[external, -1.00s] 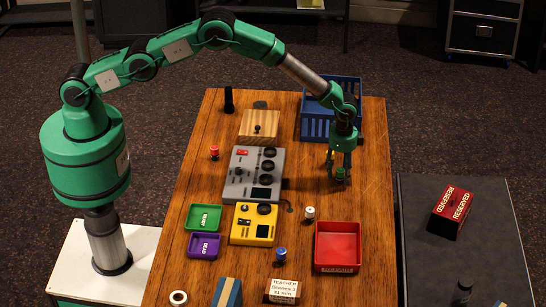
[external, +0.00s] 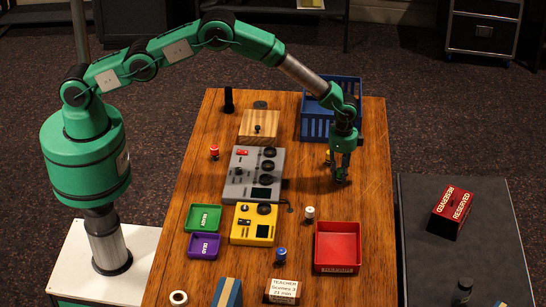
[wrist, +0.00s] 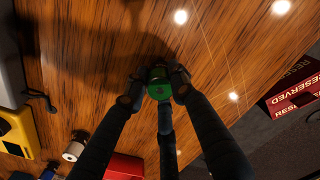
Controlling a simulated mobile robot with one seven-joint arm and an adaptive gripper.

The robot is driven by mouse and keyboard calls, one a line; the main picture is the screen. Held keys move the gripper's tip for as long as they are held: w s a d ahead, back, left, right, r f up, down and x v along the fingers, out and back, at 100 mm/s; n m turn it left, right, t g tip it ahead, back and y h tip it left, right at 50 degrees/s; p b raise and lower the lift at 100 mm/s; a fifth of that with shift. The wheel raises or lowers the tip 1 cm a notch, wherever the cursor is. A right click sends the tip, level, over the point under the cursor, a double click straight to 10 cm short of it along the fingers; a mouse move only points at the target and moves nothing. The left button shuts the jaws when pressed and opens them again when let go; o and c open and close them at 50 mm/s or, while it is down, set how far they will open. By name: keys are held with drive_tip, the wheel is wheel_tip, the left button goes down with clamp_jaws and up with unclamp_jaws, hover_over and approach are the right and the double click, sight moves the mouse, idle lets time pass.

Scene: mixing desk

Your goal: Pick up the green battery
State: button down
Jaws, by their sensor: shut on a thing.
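The green battery (wrist: 159,83) is a short green cylinder between my dark fingers in the wrist view. My gripper (wrist: 155,90) is shut on it, with fingertips touching its sides. In the external view my gripper (external: 339,178) points down at the right part of the wooden table, and its fingers mostly hide the battery. I cannot tell whether the battery touches the table.
A blue crate (external: 316,126) stands behind my gripper. A grey mixer (external: 238,187) and yellow device (external: 241,227) lie to the left. A red tray (external: 318,262), white battery (external: 310,212) and blue battery (external: 281,255) lie nearer the front.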

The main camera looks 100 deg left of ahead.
sight(341, 169)
drive_tip(key=shift+r, duration=0.15)
drive_tip(key=shift+w+r, duration=0.1)
drive_tip(key=shift+r, duration=1.65)
drive_tip(key=s, duration=1)
drive_tip(key=s+r, duration=0.1)
drive_tip(key=s, duration=0.5)
drive_tip(key=shift+d+r, duration=0.1)
drive_tip(key=shift+d, duration=0.3)
